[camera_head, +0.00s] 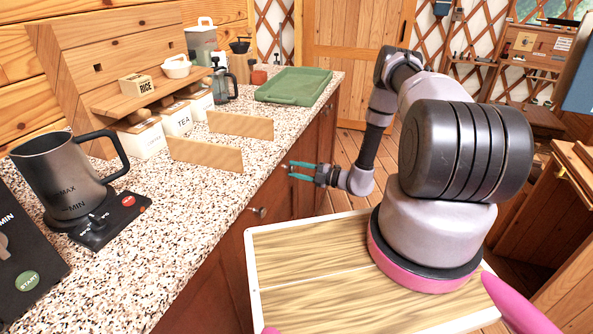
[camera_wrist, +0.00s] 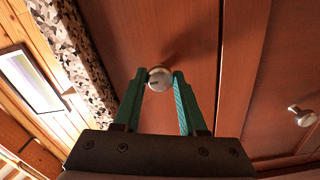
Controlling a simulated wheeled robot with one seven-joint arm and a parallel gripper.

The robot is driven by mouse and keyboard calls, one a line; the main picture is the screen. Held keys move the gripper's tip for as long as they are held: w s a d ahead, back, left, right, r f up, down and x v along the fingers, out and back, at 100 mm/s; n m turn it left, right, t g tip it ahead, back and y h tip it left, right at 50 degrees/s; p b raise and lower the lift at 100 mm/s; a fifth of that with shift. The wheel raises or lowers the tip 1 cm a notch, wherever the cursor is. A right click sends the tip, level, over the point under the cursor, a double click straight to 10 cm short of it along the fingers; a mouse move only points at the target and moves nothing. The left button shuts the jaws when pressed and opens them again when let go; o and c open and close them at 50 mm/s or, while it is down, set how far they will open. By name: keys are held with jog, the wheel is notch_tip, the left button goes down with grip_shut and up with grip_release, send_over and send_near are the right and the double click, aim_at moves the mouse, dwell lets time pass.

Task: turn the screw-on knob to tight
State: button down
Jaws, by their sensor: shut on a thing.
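The round white-metal knob (camera_wrist: 159,78) is on a reddish-brown cabinet front under the counter. It has a small dark mark on its face. In the wrist view my gripper (camera_wrist: 160,80) has its two teal fingers on either side of the knob, shut on it at the fingertips. In the head view my gripper (camera_head: 302,171) reaches left to the cabinet front, just below the counter edge. There the gripped knob is small and mostly hidden by the fingers, so its turn cannot be read.
A second knob (camera_wrist: 303,116) sits on a neighbouring door; a knob also shows nearer in the head view (camera_head: 258,212). The speckled counter (camera_head: 215,208) above holds a kettle (camera_head: 62,172), canisters and a green tray (camera_head: 294,86). Wooden floor is open behind my arm.

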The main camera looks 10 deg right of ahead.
jog(key=shift+c, duration=2.3)
grip_release()
jog(key=v, duration=1)
jog(key=shift+s+d, duration=0.25)
jog(key=shift+d, duration=0.1)
